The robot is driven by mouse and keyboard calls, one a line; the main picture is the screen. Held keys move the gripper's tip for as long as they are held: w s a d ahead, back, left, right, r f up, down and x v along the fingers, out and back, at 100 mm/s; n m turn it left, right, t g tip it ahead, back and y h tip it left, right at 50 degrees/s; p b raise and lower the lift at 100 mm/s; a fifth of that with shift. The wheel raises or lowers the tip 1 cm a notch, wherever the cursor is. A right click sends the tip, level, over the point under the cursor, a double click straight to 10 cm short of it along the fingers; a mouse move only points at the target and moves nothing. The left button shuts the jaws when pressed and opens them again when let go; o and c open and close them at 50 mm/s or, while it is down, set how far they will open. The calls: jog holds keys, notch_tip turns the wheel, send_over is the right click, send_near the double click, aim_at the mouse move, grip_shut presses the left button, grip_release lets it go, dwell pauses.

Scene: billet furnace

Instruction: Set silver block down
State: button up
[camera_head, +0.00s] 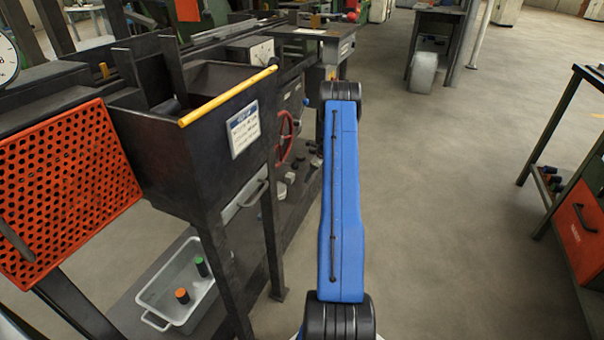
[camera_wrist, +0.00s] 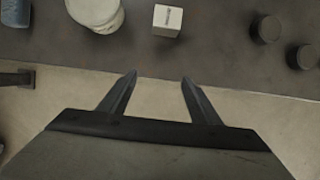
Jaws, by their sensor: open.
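In the wrist view, a small pale silver block (camera_wrist: 167,20) with a small dark marking on its top sits on a dark shelf (camera_wrist: 215,55). It stands a little in from the shelf's edge. My gripper (camera_wrist: 160,76) is open, with nothing between its two fingers. Its fingertips are near the shelf edge in the picture, apart from the block, which lies beyond them. In the head view my gripper is hidden behind my blue arm. I cannot clearly pick out the block there.
In the wrist view, a whitish rounded object (camera_wrist: 97,12) is left of the block; dark cylinders (camera_wrist: 265,28) are to the right. In the head view, a dark hopper with a yellow bar (camera_head: 228,95) stands left, a grey tray (camera_head: 160,292) below. Floor (camera_head: 450,200) to the right is clear.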

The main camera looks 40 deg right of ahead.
jog(key=shift+s+d, duration=0.3)
jog(key=shift+s, duration=0.55)
